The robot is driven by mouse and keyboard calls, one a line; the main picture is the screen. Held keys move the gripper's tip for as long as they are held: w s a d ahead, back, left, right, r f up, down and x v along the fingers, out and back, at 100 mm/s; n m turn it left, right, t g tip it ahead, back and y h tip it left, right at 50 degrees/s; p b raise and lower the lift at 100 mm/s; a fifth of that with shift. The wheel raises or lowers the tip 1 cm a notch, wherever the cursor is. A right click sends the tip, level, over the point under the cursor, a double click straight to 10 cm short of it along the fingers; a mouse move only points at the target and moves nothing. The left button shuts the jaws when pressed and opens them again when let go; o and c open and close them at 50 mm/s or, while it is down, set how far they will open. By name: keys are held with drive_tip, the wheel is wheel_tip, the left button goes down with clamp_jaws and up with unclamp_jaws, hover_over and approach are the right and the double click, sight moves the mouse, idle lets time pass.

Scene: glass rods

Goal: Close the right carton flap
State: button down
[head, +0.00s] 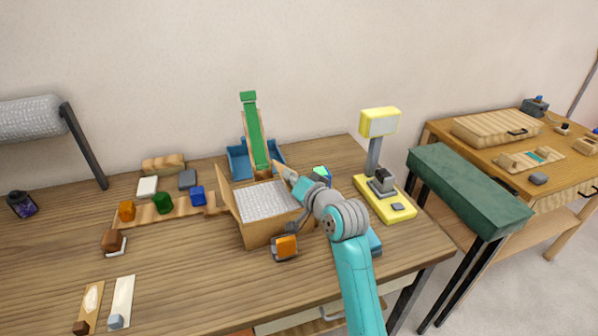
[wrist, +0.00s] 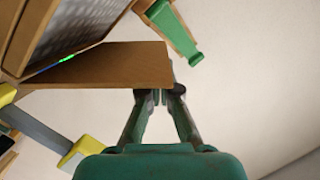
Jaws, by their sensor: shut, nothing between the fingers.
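The open carton (head: 270,234) stands on the wooden table with grey bubble wrap (head: 262,200) inside; the wrap also shows in the wrist view (wrist: 75,22). Its left flap (head: 229,192) stands up. Its right flap (head: 283,177) also stands up and tilts; in the wrist view it is a brown panel (wrist: 115,66). My gripper (head: 296,182) is at the right flap, and in the wrist view its fingers (wrist: 160,95) are together, empty, at the flap's outer edge. I cannot tell for certain whether they touch it. My arm hides part of the carton's right side.
A yellow scale (head: 386,205) stands close on the right of my arm. A green chute (head: 254,135) and blue bin (head: 238,160) are behind the carton. An orange block (head: 286,246) sits in front. Colored blocks on a wooden strip (head: 180,213) are at left.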

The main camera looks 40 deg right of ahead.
drive_tip(key=shift+w+a+f+n+g+h, duration=0.15)
drive_tip(key=shift+a+f+n+g+h, duration=0.1)
drive_tip(key=shift+a+f+n, duration=0.45)
drive_tip(key=shift+w+a+f+n+g+h, duration=0.2)
drive_tip(key=shift+a+f+n, duration=0.25)
drive_tip(key=shift+n, duration=0.45)
